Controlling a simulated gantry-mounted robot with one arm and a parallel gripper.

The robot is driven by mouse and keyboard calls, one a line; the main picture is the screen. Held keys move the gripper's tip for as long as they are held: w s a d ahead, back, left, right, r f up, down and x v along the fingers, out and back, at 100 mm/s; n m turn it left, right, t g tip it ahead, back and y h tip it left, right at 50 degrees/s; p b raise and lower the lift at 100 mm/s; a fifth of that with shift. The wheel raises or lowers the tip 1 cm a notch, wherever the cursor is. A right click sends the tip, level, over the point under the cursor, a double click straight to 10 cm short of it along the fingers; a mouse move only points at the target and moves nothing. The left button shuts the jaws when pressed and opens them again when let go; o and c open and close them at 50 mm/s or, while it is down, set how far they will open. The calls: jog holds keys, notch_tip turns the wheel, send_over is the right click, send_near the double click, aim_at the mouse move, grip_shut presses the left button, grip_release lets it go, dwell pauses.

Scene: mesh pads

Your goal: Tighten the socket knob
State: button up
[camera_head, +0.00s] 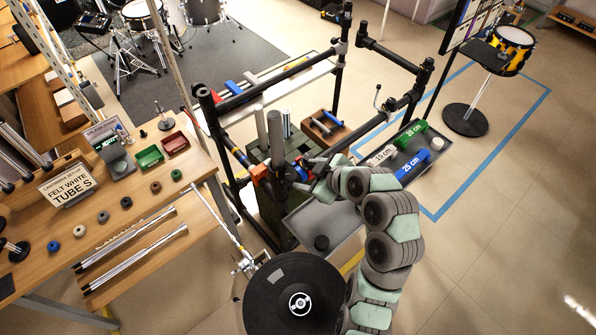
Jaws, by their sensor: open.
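My arm reaches up from the lower right, and my gripper (304,174) is open at the lower front bar of the black tube rack (278,83). An orange part (259,172) sits on the bar just left of my gripper. A small blue part (299,171) shows right at the fingers. The socket knob is too small and too crowded by the gripper to pick out for certain. I cannot tell whether the fingers touch anything there.
A grey tray (434,157) with green, white and blue labelled tubes lies right of the rack. A round black pad (293,300) stands below. A wooden table (150,229) with felts, rods and small bins is at left. Open floor lies at right.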

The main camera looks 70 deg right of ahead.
aim_at(290, 173)
jog(key=x, duration=0.5)
jog(key=p+x, duration=0.1)
jog(key=x, duration=0.4)
jog(key=shift+f, duration=0.45)
jog(key=shift+c, duration=0.3)
grip_shut()
